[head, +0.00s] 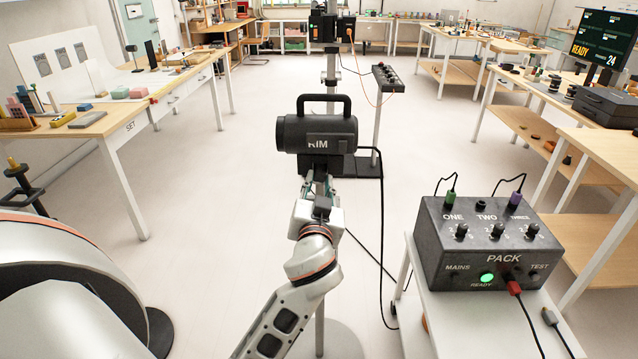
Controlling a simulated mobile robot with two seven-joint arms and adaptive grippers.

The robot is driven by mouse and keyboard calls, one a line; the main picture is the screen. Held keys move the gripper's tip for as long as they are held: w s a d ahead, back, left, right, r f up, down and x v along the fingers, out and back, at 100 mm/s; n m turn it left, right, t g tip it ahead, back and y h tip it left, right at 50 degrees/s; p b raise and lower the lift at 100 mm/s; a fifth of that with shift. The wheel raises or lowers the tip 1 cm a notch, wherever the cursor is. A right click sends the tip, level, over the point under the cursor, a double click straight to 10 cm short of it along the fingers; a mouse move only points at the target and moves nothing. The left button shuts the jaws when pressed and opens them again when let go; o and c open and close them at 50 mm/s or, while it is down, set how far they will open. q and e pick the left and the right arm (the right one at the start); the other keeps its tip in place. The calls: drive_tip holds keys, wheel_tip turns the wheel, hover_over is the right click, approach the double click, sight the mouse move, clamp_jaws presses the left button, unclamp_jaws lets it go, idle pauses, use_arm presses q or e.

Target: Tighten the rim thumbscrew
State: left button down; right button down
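The rim light, a black lamp body (290,134) marked RIM with a handle on top, stands in the middle of the head view, on a stand whose thin pole shows below my arm. My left gripper (319,186) is just under the lamp, in front of the stand's top. Its fingers point up and away at the lamp's underside. The thumbscrew cannot be made out; the gripper and lamp cover that spot. I cannot tell whether the fingers touch or hold anything. My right gripper is out of view.
A dark power pack (480,262) with knobs, plugged cables and a green READY light sits on a white cart at the right. A black cable (381,240) hangs from the lamp to the floor. Tables with props line both sides. The floor between is mostly clear.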

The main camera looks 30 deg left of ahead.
use_arm(q)
drive_tip(key=m+p, duration=0.2)
drive_tip(key=m, duration=0.1)
drive_tip(key=shift+r+p, duration=0.25)
drive_tip(key=shift+p, duration=0.15)
drive_tip(key=shift+f+m+p, duration=0.15)
drive_tip(key=shift+m+p, duration=0.25)
drive_tip(key=shift+m, duration=0.5)
drive_tip(key=c, duration=1.8)
unclamp_jaws()
drive_tip(key=shift+o, duration=0.2)
